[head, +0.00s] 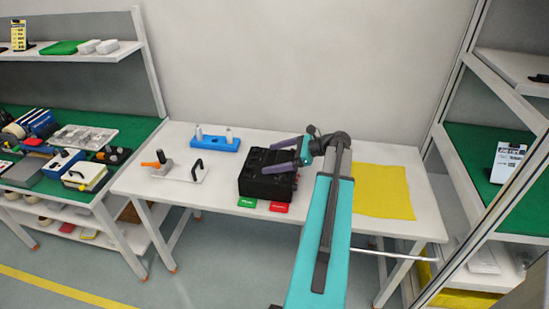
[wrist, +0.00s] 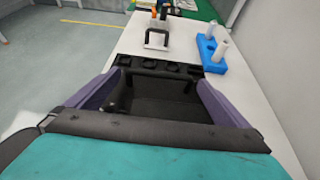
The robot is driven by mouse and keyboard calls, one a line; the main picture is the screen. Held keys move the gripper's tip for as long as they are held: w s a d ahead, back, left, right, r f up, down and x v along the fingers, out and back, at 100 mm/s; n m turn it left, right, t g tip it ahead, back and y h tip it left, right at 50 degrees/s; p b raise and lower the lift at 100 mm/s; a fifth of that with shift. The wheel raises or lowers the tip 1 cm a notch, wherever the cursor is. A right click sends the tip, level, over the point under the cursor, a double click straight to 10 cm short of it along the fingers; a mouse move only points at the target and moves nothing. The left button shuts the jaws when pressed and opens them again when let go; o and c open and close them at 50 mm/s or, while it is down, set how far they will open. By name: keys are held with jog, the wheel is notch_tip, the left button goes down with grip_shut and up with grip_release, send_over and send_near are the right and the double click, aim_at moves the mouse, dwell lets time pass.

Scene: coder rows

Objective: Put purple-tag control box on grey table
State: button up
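The pale grey table (head: 225,190) stands in the middle of the head view, and its top also shows in the wrist view (wrist: 240,90). A black box (head: 262,186) with an open, hollow top sits on it; the box fills the middle of the wrist view (wrist: 160,100). My gripper (head: 268,158) is over this box with its two purple fingers spread and nothing held between them; the fingers also frame the box in the wrist view (wrist: 158,82). I cannot make out a purple tag on any box. My arm hides part of the table.
A crowded green bench (head: 135,140) stands left; a shelf unit (head: 465,150) stands right.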

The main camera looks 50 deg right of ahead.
jog(key=b+v, duration=0.2)
jog(key=v, duration=1)
jog(key=shift+b, duration=0.3)
jog(key=shift+r, duration=0.1)
dwell(0.4)
